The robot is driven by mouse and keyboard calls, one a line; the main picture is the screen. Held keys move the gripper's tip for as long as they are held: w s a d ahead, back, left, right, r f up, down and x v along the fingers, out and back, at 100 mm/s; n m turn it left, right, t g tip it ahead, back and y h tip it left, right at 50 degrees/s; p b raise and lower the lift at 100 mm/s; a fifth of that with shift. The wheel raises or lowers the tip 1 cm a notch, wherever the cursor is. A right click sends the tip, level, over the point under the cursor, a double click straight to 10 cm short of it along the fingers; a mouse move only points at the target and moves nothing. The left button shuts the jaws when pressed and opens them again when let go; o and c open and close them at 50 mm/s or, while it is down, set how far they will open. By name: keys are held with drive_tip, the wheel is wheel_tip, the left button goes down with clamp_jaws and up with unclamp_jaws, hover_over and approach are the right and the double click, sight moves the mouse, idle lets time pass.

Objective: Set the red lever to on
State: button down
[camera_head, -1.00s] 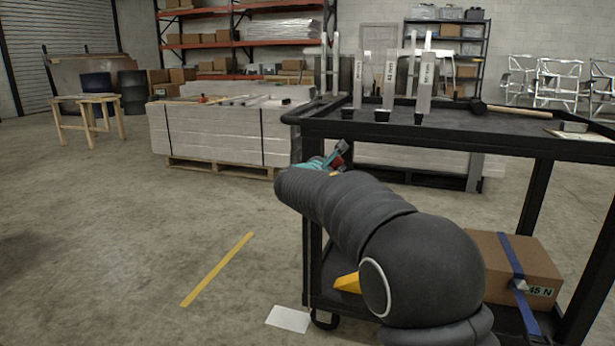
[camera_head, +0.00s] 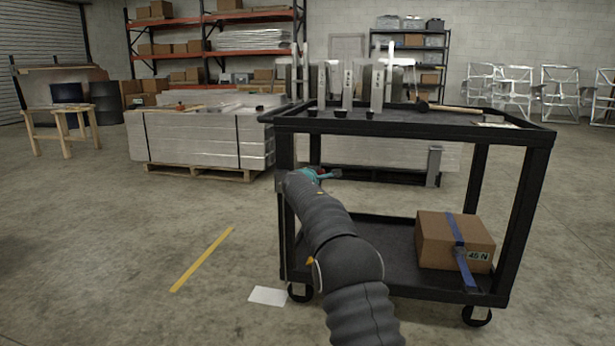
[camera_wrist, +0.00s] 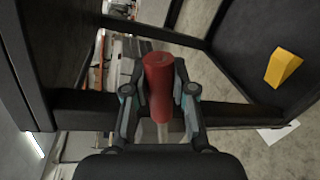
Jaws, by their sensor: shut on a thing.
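The red lever's cylindrical handle (camera_wrist: 159,88) stands between the two fingers of my gripper (camera_wrist: 159,72) in the wrist view. The fingers lie along both sides of it and are shut on it. A pale shaft shows below the red part. In the head view my gripper (camera_head: 325,174) is at the left end of the black cart, below its top shelf. The lever's base and any on or off marking are hidden or too small to tell.
The black cart (camera_head: 480,205) has upright labelled blocks (camera_head: 377,88) and a mallet (camera_head: 445,109) on top, and a strapped cardboard box (camera_head: 440,240) below. A yellow wedge (camera_wrist: 283,67) shows in the wrist view. The floor left of the cart is open.

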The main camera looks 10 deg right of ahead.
drive_tip(key=shift+f, duration=0.25)
drive_tip(key=c, duration=0.9)
unclamp_jaws()
drive_tip(key=shift+r, duration=0.1)
drive_tip(key=shift+s, duration=0.1)
drive_tip(key=v, duration=1.1)
drive_tip(key=shift+s+a+r, duration=0.15)
drive_tip(key=shift+s, duration=0.2)
